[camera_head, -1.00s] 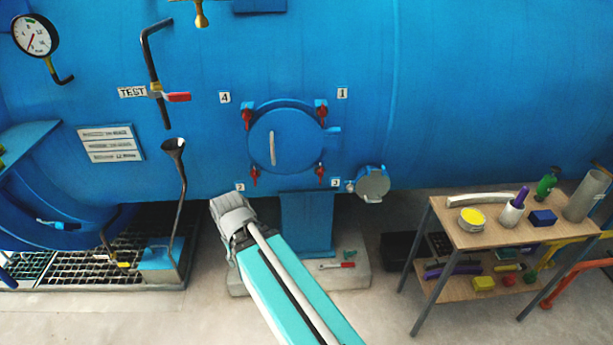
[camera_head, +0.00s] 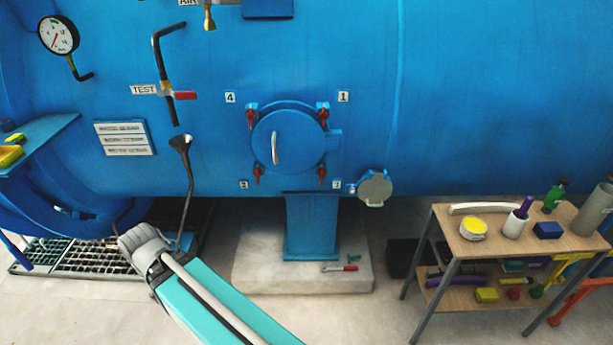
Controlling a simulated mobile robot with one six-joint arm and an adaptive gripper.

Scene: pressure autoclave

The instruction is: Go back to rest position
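My arm reaches in from the bottom of the head view, with teal links and a grey end (camera_head: 145,246) at the lower left. The fingers of my gripper cannot be made out. The arm's end appears in front of the floor grating, below the funnel pipe. The blue autoclave (camera_head: 480,90) fills the upper part of the view. Its round hatch (camera_head: 290,140) is shut, with a light handle and several red clamps around it, near labels 1 to 4.
A wooden cart (camera_head: 480,240) with tools and containers stands at the right. A funnel pipe (camera_head: 186,170) rises near the floor grating (camera_head: 85,258) at the left. A blue pedestal (camera_head: 311,225) stands under the hatch. Floor between pedestal and cart is partly clear.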

